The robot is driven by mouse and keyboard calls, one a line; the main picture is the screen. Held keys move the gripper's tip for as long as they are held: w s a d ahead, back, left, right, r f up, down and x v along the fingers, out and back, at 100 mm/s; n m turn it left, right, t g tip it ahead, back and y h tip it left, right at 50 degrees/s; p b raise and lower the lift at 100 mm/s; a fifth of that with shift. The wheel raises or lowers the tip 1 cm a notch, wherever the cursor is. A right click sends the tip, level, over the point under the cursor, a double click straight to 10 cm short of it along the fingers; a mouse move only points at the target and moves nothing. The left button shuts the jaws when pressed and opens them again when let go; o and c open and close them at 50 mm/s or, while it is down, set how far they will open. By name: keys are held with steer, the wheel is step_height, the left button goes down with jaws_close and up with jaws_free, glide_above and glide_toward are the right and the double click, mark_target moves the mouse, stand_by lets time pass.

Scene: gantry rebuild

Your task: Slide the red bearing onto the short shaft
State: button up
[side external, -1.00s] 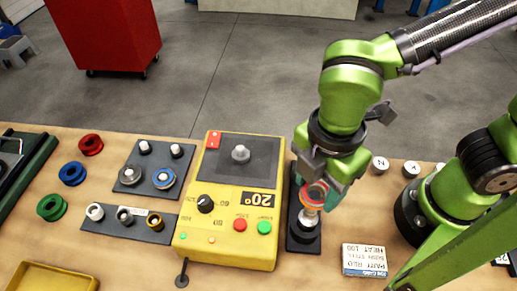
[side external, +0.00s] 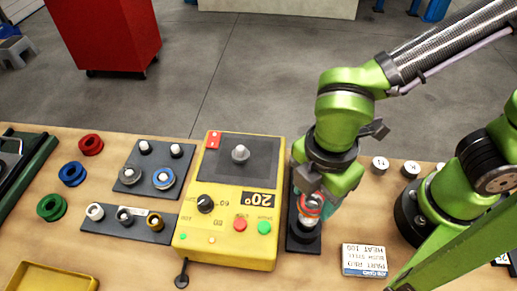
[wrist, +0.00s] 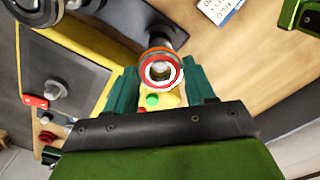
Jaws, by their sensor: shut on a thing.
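The red bearing (side external: 312,204), a metal ring with a red band, is between the jaws of my gripper (side external: 318,200). My gripper is shut on it. It also shows in the wrist view (wrist: 161,58) between the two green fingers. A shaft with a dark round base (side external: 306,230) stands upright on a black plate (side external: 303,246), right of the yellow box. The bearing is at the shaft's upper end. A pale metal end shows through the bearing's bore in the wrist view. How far the bearing is around the shaft is hard to tell.
The yellow box (side external: 217,246) with knob and buttons stands close on the left. Grey plates with pegs (side external: 152,172) and red (side external: 91,145), blue and green rings lie farther left. A printed card (side external: 364,260) lies at the front right. Bare table surrounds the card.

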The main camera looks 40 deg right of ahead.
steer(key=shift+f, duration=0.6)
steer(key=shift+f, duration=0.1)
steer(key=o, duration=1.2)
steer(key=shift+o, duration=0.2)
step_height(320, 180, up, 17)
